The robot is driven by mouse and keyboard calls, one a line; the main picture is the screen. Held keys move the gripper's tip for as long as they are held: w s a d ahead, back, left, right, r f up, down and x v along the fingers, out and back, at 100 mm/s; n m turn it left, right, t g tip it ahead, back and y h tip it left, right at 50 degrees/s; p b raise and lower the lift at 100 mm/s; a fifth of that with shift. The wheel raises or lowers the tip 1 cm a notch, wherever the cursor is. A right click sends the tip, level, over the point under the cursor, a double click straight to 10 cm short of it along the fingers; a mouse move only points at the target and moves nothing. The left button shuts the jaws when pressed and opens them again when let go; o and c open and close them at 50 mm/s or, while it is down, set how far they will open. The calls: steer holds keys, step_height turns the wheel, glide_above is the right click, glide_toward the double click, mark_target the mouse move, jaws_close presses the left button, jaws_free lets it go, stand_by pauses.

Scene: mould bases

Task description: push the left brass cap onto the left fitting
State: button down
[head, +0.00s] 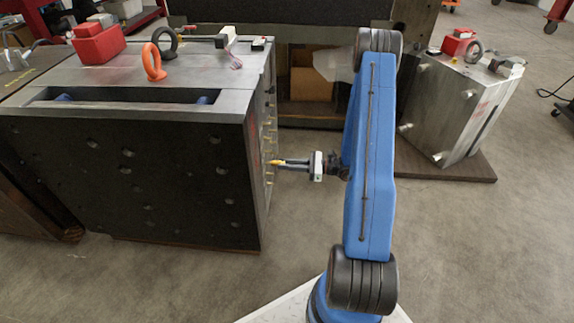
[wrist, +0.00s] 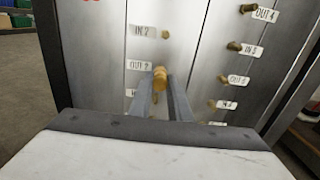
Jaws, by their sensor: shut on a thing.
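My gripper (head: 292,164) is shut on a brass cap (wrist: 160,77), held level with its tip toward the side face of the dark mould base (head: 180,165). In the head view the cap (head: 276,162) is close to that face; I cannot tell if it touches. In the wrist view the cap is just right of a label reading "OUT" with an unclear number (wrist: 138,65). Any fitting directly behind the cap is hidden. A small brass fitting (wrist: 166,35) shows above, beside the "IN 2" label (wrist: 144,31).
To the right in the wrist view, several brass pieces stick out, including one by "OUT 4" (wrist: 248,8) and one by "OUT 3" (wrist: 222,78). A second mould base (head: 450,110) stands on a board at the right. Open floor (head: 225,283) lies in front.

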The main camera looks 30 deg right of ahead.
steer(key=shift+x, duration=1)
stand_by(0.7)
steer(key=c, duration=1.2)
jaws_free()
steer(key=shift+o, duration=0.2)
steer(key=v, duration=0.7)
